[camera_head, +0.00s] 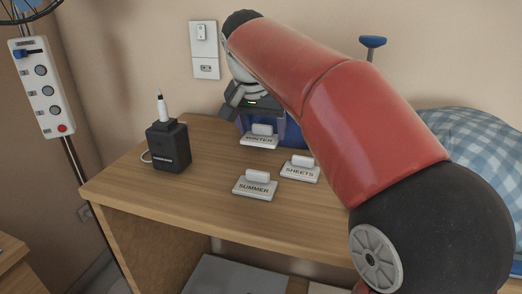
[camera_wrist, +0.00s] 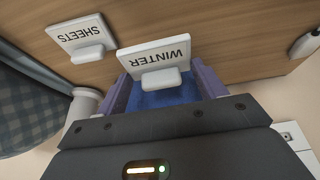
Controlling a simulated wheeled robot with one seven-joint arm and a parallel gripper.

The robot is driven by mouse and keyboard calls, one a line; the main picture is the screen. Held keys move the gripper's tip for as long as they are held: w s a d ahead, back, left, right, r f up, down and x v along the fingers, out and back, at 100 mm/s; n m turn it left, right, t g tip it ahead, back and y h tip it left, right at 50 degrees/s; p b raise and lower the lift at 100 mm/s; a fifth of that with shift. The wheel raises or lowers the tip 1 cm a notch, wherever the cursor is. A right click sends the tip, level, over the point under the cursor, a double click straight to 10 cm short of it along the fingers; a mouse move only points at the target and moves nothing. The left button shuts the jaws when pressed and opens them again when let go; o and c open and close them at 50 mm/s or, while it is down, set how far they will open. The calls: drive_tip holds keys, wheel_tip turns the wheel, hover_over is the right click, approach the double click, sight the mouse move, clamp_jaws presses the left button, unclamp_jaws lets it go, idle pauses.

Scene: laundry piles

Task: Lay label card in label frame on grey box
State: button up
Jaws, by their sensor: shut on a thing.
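The white WINTER label card (camera_head: 258,142) has a raised tab and is at the back of the wooden table top. It also shows in the wrist view (camera_wrist: 177,52), with its tab between my fingers. My gripper (camera_head: 262,128) is shut on this card; it shows close up in the wrist view (camera_wrist: 160,82). I cannot tell whether the card still touches the table. The SUMMER card (camera_head: 254,190) and SHEETS card (camera_head: 299,174) lie flat nearby. A grey surface (camera_head: 235,276) below the table top may be the grey box; no label frame is visible on it.
A black device with a white pointed top (camera_head: 168,149) stands at the table's left. A blue thing is behind the WINTER card. A blue checked cloth pile (camera_head: 470,137) is at the right. The table's (camera_head: 195,211) front left is clear.

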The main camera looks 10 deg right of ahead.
sight(260, 138)
drive_tip(key=shift+f+b, duration=0.35)
drive_tip(key=shift+f, duration=2.1)
drive_tip(key=o, duration=0.7)
drive_tip(key=shift+f, duration=0.15)
